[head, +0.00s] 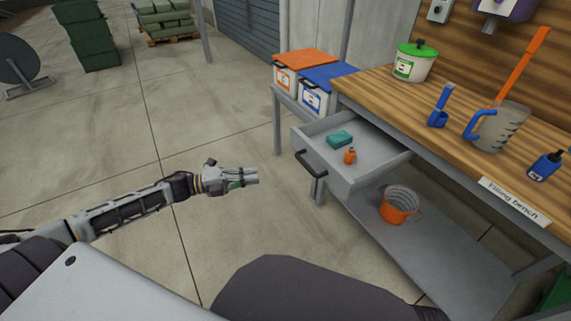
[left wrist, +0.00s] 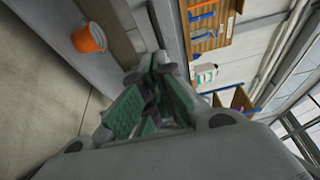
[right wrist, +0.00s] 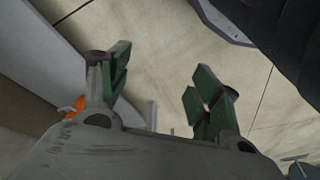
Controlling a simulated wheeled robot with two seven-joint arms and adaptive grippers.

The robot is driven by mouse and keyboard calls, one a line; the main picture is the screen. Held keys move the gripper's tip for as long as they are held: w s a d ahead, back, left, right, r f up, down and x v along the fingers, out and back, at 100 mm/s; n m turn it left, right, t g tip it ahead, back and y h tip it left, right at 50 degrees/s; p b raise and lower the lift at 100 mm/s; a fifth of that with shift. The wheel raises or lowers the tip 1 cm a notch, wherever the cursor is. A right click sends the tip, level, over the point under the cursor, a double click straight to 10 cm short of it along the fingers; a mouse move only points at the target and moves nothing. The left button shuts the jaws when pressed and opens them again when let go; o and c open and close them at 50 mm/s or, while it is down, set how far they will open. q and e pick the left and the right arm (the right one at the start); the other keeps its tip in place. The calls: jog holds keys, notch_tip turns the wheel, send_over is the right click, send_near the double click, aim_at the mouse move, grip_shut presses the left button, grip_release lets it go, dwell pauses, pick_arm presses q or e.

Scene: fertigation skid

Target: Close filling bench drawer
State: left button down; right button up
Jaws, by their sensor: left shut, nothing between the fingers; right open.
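The grey filling bench drawer (head: 345,176) stands pulled out from under the wooden bench top (head: 465,143) in the head view. Its dark bar handle (head: 310,164) is on the front panel. A teal block (head: 340,138) and a small orange bottle (head: 349,156) lie inside it. My left gripper (head: 256,176) is shut and empty, in front of the handle and left of it, with a gap between them. It also shows in the left wrist view (left wrist: 155,105). My right gripper (right wrist: 160,88) is open and empty in the right wrist view; the head view does not show it clearly.
An orange bucket (head: 397,205) stands on the bench's lower shelf (head: 425,240). Bins with an orange lid (head: 305,58) and a blue lid (head: 328,73) stand beyond the drawer. The floor left of the drawer is clear.

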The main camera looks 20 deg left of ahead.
pick_arm(q)
jog(key=shift+w+d, duration=0.15)
jog(key=b, duration=0.3)
send_near(300, 161)
jog(key=shift+d, duration=2.15)
jog(key=shift+w+d+f+b, duration=0.15)
jog(key=shift+w+b, duration=0.1)
jog(key=shift+w, duration=0.6)
jog(key=shift+w+d+f+b, duration=0.1)
jog(key=shift+w+d+b, duration=0.1)
jog(key=shift+w, duration=0.7)
pick_arm(e)
jog(key=shift+w+a+r+t+y, duration=0.15)
jog(key=shift+a+r+t+y, duration=0.25)
jog(key=shift+a+r+t, duration=0.25)
jog(key=shift+r, duration=0.15)
pick_arm(q)
jog(key=shift+w+d, duration=0.1)
